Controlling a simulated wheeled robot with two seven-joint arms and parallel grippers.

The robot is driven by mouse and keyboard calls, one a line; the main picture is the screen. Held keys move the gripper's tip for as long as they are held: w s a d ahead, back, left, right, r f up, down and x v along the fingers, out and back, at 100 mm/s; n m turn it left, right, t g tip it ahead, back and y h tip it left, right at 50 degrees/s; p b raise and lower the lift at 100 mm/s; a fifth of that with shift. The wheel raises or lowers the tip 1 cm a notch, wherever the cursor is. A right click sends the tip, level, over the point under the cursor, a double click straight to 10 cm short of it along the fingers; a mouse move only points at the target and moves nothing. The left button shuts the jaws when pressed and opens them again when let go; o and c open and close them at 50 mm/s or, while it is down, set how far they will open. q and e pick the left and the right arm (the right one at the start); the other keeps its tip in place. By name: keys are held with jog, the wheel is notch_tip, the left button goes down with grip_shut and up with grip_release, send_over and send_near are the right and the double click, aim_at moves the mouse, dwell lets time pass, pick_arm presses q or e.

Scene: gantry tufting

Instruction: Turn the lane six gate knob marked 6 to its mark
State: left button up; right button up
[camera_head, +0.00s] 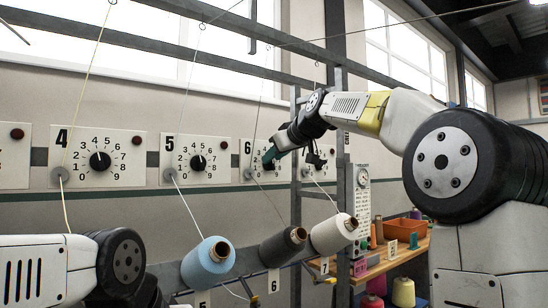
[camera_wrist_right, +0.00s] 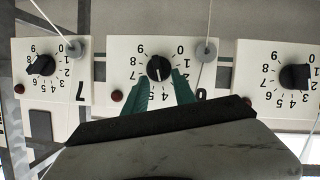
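The gate 6 plate (camera_head: 246,172) is on the wall right of plate 5 in the head view; my gripper hides its knob there. In the upside-down right wrist view, the black knob 6 (camera_wrist_right: 159,68) sits mid-plate inside a number ring. Its white pointer line is toward the picture bottom, around the 4 to 5 side; the exact number is unclear. My right gripper (camera_head: 269,157) is in front of plate 6. Its teal fingers (camera_wrist_right: 162,80) are apart, with tips beside the knob's lower edge; contact cannot be told. My left gripper is out of view.
Plate 5 (camera_head: 180,176) and plate 4 (camera_head: 75,180) are to the left; plate 7 (camera_wrist_right: 80,60) is beside plate 6. Yarn runs past the plates to blue (camera_head: 208,262), dark (camera_head: 280,248) and white (camera_head: 330,235) cones below. A grey upright (camera_head: 343,200) stands right.

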grip_shut()
jog(key=shift+w, duration=0.1)
dwell(0.4)
jog(key=m+g+y, duration=0.1)
jog(key=m, duration=0.2)
jog(key=w+d+m+g+y, duration=0.1)
jog(key=m+y, duration=0.1)
jog(key=m, duration=0.1)
jog(key=d+f+m+y, duration=0.1)
jog(key=m+y, duration=0.1)
jog(key=m, duration=0.1)
jog(key=shift+w+d+g, duration=0.1)
jog(key=shift+w+g, duration=0.15)
jog(key=shift+g, duration=0.15)
jog(key=shift+w+d+f+m+y, duration=0.1)
jog(key=shift+f+m+y, duration=0.15)
jog(key=shift+m+y, duration=0.5)
jog(key=shift+f+m+y, duration=0.2)
jog(key=shift+m+y, duration=0.25)
jog(key=shift+m, duration=0.6)
